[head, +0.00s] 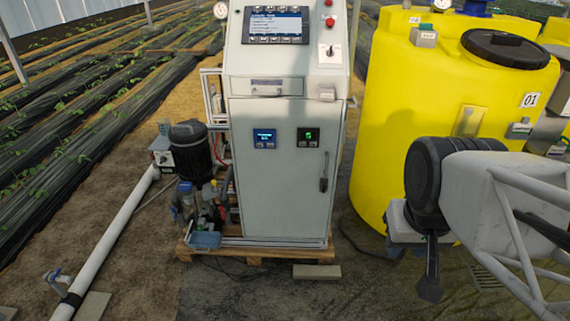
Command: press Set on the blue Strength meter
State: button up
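The blue Strength meter (264,138) is a small square panel display with a lit blue screen. It sits on the upper left of the grey cabinet door (280,190). Its buttons, including Set, are too small to make out. My gripper (431,288) hangs down at the lower right, in front of the yellow tank and well to the right of the meter. It touches nothing that I can see. It shows as a dark, narrow shape, and I cannot tell whether its fingers are open or shut.
A similar meter with a green display (307,137) is right of the blue one. A black door handle (323,172) is below it. A control console (275,25) tops the cabinet. A pump (190,150) stands left, a yellow tank (400,100) right. The cabinet's front looks clear.

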grip_shut()
dwell(1.6)
